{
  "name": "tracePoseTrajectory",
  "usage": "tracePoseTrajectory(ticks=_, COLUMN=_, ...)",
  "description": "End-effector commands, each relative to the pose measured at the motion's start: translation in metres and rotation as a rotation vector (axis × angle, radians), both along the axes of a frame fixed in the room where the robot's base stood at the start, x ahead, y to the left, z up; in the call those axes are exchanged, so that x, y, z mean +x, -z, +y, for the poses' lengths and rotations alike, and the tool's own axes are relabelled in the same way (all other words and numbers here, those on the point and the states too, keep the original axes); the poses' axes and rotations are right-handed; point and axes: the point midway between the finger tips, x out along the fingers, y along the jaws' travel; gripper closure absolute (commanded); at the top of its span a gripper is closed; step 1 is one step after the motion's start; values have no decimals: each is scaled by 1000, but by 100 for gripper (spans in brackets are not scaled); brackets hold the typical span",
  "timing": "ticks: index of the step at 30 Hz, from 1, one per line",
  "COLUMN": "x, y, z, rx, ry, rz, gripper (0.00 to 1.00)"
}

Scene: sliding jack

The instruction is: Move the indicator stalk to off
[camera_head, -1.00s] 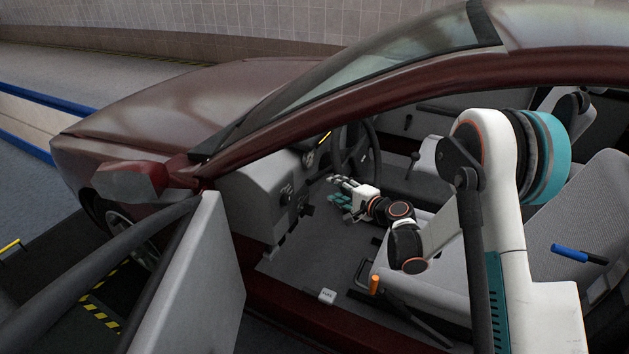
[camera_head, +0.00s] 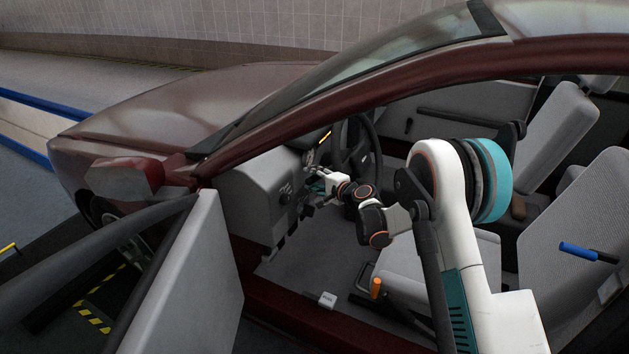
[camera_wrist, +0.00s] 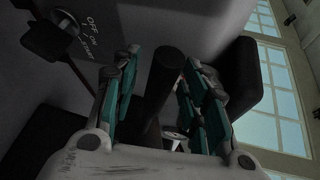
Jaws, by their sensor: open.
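A black stalk with a rounded end (camera_wrist: 168,65), which looks like the indicator stalk, stands between the fingers of my gripper (camera_wrist: 161,58) in the wrist view. My gripper is open, with one teal-padded finger on each side of the stalk. I cannot tell whether either finger touches it. The stalk's base is hidden behind the gripper. In the head view my gripper (camera_head: 318,183) is beside the dashboard, left of the steering wheel (camera_head: 366,150). The stalk cannot be made out there.
An ignition switch marked OFF, ON, START (camera_wrist: 66,22) is at upper left in the wrist view, with a dark key-like piece (camera_wrist: 45,42) beside it. The grey dashboard (camera_head: 250,200) is close.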

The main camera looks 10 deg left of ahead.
Motion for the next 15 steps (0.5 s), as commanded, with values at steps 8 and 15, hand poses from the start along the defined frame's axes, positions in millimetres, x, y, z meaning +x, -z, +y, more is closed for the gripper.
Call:
tracePoseTrajectory(ticks=8, x=0, y=0, z=0, rx=0, ry=0, rz=0, gripper=95)
tracePoseTrajectory(ticks=15, x=-1, y=2, z=-1, rx=-2, ry=-3, rz=-7, gripper=100)
